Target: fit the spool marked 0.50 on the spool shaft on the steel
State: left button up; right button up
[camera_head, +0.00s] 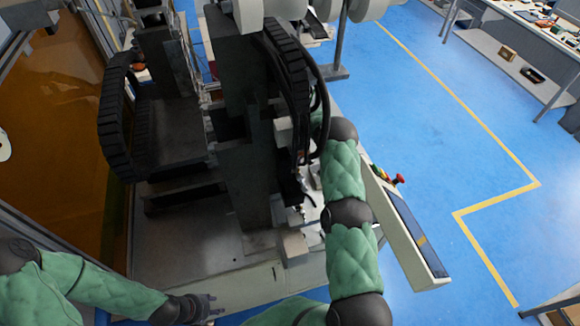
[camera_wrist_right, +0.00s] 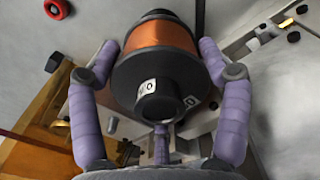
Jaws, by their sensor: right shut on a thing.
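A spool (camera_wrist_right: 160,62) wound with copper-coloured wire, with dark flanges, fills the middle of the right wrist view. A white label on its near hub shows a 0; the rest of the marking is not readable. My right gripper (camera_wrist_right: 158,44) is shut on the spool, with a purple finger along each side and another below. In the head view my right arm reaches up into the machine, and its gripper is hidden behind black cables. My left gripper (camera_head: 206,308) is low at the machine's front edge, its jaws too small to judge. I cannot make out the spool shaft.
The grey winding machine (camera_head: 240,175) stands over a steel bed, with black cable chains (camera_head: 290,80) close to my right arm. A sloped control panel (camera_head: 408,230) with a red button (camera_head: 399,180) is to the right. Blue floor beyond is open.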

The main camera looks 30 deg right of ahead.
jog(key=shift+w+f+b, duration=0.1)
jog(key=shift+f+b, duration=2)
jog(key=shift+f, duration=0.05)
jog(key=o, duration=1.7)
jog(key=shift+r, duration=0.1)
notch_tip(320, 180, up, 12)
jog(key=shift+f, duration=0.1)
